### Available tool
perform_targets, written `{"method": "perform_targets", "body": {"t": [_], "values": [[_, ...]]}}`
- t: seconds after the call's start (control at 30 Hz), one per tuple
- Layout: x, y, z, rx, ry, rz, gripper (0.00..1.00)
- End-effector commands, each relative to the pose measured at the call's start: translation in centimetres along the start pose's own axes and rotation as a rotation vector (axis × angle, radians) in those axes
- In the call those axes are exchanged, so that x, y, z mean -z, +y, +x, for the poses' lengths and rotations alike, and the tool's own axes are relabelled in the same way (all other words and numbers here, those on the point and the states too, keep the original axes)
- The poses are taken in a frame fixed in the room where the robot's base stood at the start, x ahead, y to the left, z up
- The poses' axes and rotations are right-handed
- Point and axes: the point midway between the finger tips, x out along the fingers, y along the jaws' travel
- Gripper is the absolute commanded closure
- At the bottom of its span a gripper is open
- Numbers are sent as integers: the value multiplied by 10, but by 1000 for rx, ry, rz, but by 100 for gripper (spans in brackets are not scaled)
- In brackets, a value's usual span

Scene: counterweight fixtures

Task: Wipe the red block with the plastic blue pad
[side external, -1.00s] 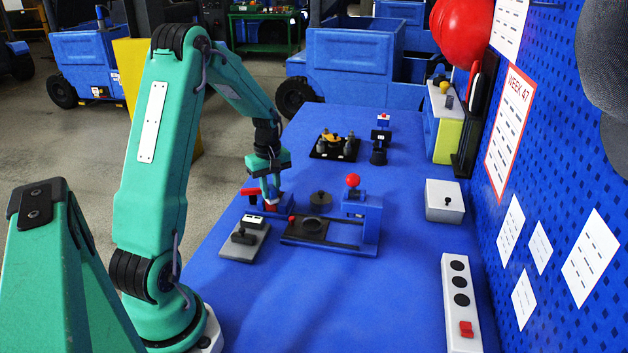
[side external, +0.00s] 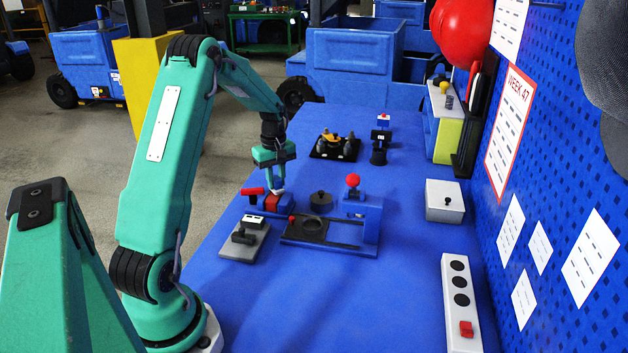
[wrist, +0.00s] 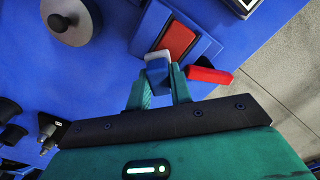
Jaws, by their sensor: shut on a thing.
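My gripper (wrist: 157,85) is shut on the blue pad (wrist: 158,71), which has a white end (wrist: 156,56). In the side view my gripper (side external: 276,180) points down, with the white end low between its fingers. The red block (wrist: 179,38) lies in a blue holder (wrist: 207,48). In the side view the red block (side external: 271,200) is just below the fingertips. The pad's white end overlaps the block's near edge in the wrist view. I cannot tell whether they touch.
A red bar (wrist: 208,75) sticks out beside the holder. A grey plate with a black handle (side external: 243,238), a dark round weight (side external: 320,201) and a blue fixture with a red knob (side external: 353,181) stand close by. The table's front middle is clear.

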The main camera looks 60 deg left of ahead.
Motion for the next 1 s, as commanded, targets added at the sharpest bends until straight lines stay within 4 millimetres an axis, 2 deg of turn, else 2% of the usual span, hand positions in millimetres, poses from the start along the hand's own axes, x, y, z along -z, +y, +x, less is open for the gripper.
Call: {"method": "perform_targets", "body": {"t": [0.13,0.27,0.8,1.0], "values": [[10,10,1,0,0,0,100],[9,9,-23,-4,3,0,100],[8,9,-70,-2,2,0,100],[8,8,-80,-1,1,0,100]]}}
